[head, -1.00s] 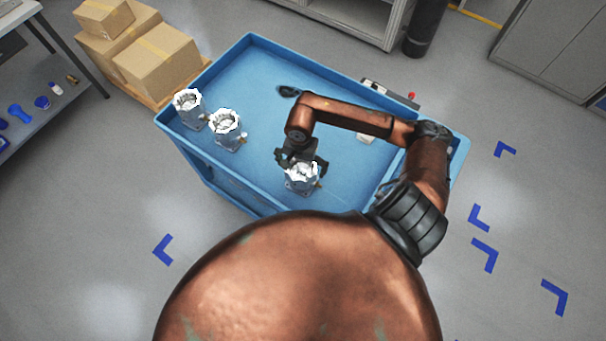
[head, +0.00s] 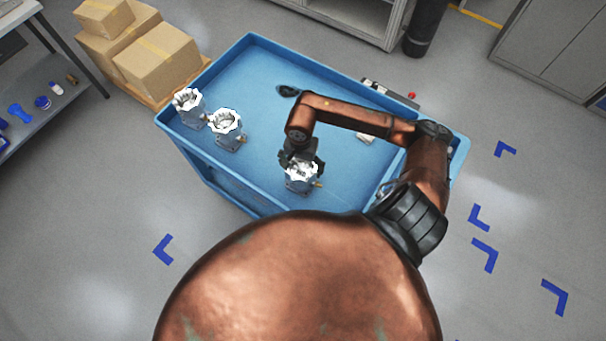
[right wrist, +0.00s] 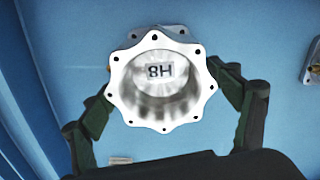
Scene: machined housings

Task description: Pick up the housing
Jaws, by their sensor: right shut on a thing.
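A silver machined housing (head: 300,178) with a scalloped flange stands on the blue cart top, near its front edge. My right gripper (head: 301,162) is over it from above, shut on its upper part. In the right wrist view the housing (right wrist: 160,108) shows its open bore with the marking "8H" inside, and the gripper fingers (right wrist: 165,118) touch it at left and right. Two more housings stand at the cart's left end, one at the corner (head: 187,103) and one beside it (head: 227,127). My left gripper is not in view.
The blue cart (head: 262,68) has a raised rim. Cardboard boxes (head: 157,62) stand behind left. The middle of the cart is clear.

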